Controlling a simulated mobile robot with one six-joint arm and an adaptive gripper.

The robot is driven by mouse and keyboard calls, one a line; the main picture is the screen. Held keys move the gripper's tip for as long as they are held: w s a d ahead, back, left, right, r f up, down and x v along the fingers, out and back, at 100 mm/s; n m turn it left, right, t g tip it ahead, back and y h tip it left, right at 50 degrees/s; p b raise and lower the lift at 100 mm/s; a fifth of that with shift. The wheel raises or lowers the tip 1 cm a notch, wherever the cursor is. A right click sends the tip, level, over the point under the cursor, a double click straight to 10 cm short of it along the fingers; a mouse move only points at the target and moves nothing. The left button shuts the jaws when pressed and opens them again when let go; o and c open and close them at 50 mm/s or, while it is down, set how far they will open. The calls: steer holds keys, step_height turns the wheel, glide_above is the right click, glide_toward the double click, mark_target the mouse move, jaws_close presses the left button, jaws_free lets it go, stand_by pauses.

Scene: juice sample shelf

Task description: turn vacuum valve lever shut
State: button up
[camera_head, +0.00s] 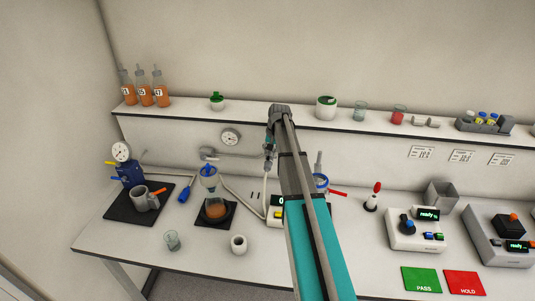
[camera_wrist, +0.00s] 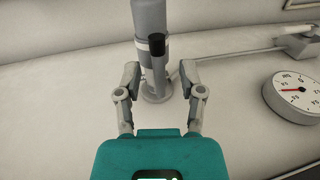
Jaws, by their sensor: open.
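The vacuum valve lever (camera_wrist: 158,46), with a black grip, stands out from a grey valve body (camera_wrist: 149,18) on the wall in the wrist view. My gripper (camera_wrist: 159,72) is open, with one finger on each side of the lever and a gap to each. It is not shut on the lever. In the head view my gripper (camera_head: 268,159) is against the back wall below the shelf, at the right end of a grey pipe (camera_head: 228,153). My arm and gripper hide the lever there.
The shelf (camera_head: 190,105) runs above with bottles.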

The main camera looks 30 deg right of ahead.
jaws_close()
stand_by(0.3)
